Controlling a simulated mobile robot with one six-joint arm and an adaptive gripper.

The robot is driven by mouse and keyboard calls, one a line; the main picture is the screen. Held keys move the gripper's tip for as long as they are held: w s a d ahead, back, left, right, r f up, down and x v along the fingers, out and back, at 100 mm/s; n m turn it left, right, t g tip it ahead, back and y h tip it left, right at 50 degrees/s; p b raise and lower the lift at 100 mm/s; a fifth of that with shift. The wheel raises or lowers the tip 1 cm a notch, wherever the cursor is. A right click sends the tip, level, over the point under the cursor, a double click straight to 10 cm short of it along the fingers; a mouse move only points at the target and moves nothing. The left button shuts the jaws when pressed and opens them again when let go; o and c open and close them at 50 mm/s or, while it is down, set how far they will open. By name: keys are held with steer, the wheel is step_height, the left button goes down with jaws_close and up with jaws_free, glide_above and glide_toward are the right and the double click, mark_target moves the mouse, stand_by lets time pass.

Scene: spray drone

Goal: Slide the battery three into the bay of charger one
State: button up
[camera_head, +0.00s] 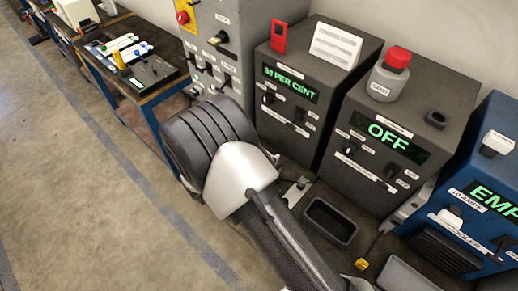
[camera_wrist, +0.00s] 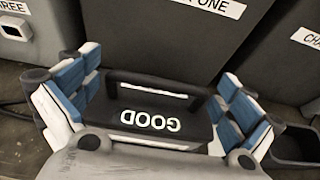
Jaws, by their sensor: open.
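In the wrist view a dark box with a carry handle and the word GOOD upside down, apparently the battery (camera_wrist: 150,106), lies between the fingers of my gripper (camera_wrist: 158,78). The blue-padded fingers are open, one at each side of it; contact cannot be told. No number on the battery is readable. Just beyond it stands a dark grey housing (camera_wrist: 165,45) whose white label ends in ONE, apparently charger one. Its bay is not visible here. In the head view my arm covers the middle, and neither my gripper nor the battery shows.
The head view shows dark machines reading 30 PER CENT (camera_head: 283,110) and OFF (camera_head: 380,150), and a blue unit (camera_head: 465,225) reading EMP. A grey bottle with a red cap (camera_head: 390,74) tops the OFF machine. An empty tray (camera_head: 330,222) lies before them. Open floor lies left.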

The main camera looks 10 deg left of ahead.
steer(key=shift+s+d+f, duration=0.1)
steer(key=shift+s+f, duration=0.05)
steer(key=shift+f, duration=0.05)
steer(key=v, duration=1.2)
steer(key=shift+r, duration=0.25)
steer(key=s+d+r+m+g, duration=0.1)
steer(key=d+r+m+g, duration=0.3)
steer(key=d+r+m, duration=0.45)
steer(key=s+d+r+m+g, duration=0.1)
steer(key=d+r+m+g, duration=0.4)
steer(key=d, duration=0.7)
steer(key=s+d+r+m+t+y, duration=0.1)
steer(key=s+d+r+m+y, duration=0.2)
steer(key=s+m, duration=0.4)
steer(key=s+d+r+m+t+y, duration=0.1)
steer(key=s+d+r+m+y, duration=0.2)
steer(key=s+d+r+m, duration=0.2)
steer(key=s+d+m, duration=0.2)
steer(key=s+m, duration=0.1)
steer(key=m, duration=0.1)
steer(key=shift+s+r+y, duration=0.2)
steer(key=shift+r+y, duration=0.1)
steer(key=shift+y, duration=0.1)
